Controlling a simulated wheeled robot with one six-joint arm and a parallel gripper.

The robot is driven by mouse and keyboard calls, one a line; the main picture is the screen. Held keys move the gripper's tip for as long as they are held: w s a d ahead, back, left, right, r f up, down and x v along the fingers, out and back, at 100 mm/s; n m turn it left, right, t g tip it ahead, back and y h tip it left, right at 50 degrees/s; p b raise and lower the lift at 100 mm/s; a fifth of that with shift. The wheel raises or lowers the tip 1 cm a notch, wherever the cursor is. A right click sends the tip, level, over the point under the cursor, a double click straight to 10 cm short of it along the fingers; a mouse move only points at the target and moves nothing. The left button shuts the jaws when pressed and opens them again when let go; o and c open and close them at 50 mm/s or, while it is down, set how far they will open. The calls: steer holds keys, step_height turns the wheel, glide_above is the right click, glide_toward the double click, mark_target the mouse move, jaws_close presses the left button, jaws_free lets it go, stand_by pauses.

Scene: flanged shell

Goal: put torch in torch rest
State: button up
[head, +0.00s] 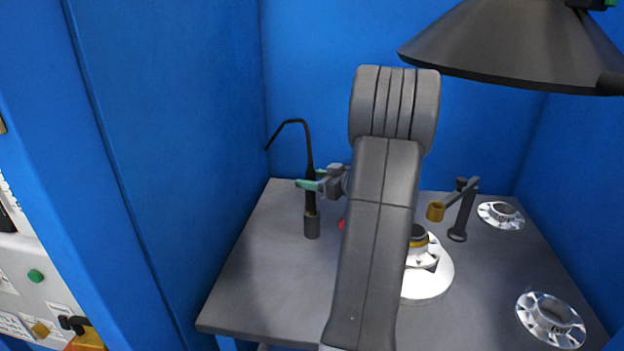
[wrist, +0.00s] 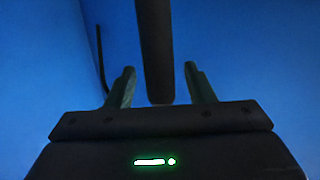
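The torch (head: 310,192) is black and stands upright at the back left, its thin neck curving left and down at the top. A wider grey cylinder (head: 312,225) surrounds or forms its lower end; it may be the torch rest, but I cannot tell. My gripper (head: 308,180) reaches the torch from the right, its green fingers on either side of the black body. In the wrist view the torch's dark body (wrist: 156,50) lies between the two fingers (wrist: 160,75), with a visible gap on each side. The thin neck shows at left.
A black post (head: 461,215) with a brass cup on a tilted arm stands right of my arm. A white flanged part (head: 430,285) is partly hidden behind my arm. Two metal flanges (head: 550,318) lie at right. A dark hood (head: 515,45) hangs above. Blue walls close in.

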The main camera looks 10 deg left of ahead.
steer(key=shift+r, duration=0.2)
steer(key=v, duration=1.2)
steer(key=x, duration=1.2)
steer(key=shift+a, duration=0.15)
steer(key=shift+r, duration=0.85)
steer(key=shift+f, duration=0.1)
